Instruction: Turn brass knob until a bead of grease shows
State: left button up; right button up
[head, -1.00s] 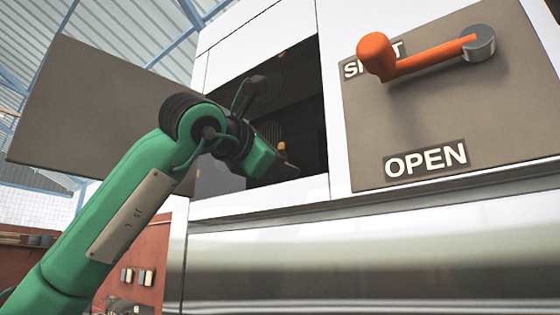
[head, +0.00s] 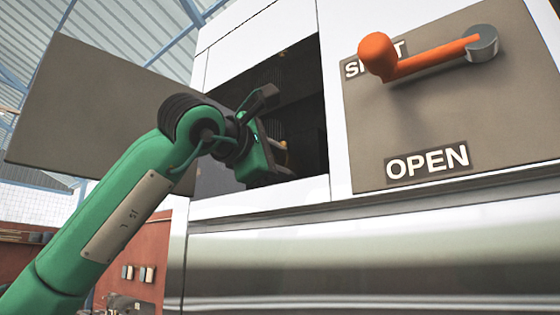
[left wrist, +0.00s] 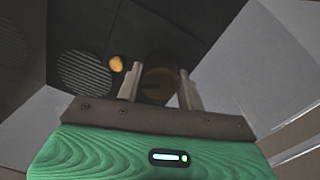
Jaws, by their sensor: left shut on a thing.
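The brass knob (left wrist: 158,82) is a dim, brown-gold round shape between the two pale fingers of my left gripper (left wrist: 160,86) in the left wrist view. The fingers are shut on its sides. In the head view my left gripper (head: 280,156) reaches into the dark opening of the white cabinet, its green palm hiding most of the knob. A small amber round spot (left wrist: 115,63) shows left of the knob in the left wrist view; I cannot tell if it is grease. My right gripper is out of view.
A grey door panel (head: 85,105) stands open at the left. A round vent (left wrist: 85,75) is inside. An orange-handled lever (head: 425,62) is at the right, its handle at the partly hidden upper label, above OPEN.

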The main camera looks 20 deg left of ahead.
pick_arm(q)
jog(key=o, duration=1)
jog(key=shift+s, duration=0.15)
jog(key=shift+s+a+f+b, duration=0.15)
jog(key=shift+s+b, duration=0.15)
jog(key=shift+b, duration=0.1)
jog(key=b+v, duration=0.5)
jog(key=v, duration=0.8)
jog(key=shift+b, duration=0.35)
jog(key=shift+r, duration=0.2)
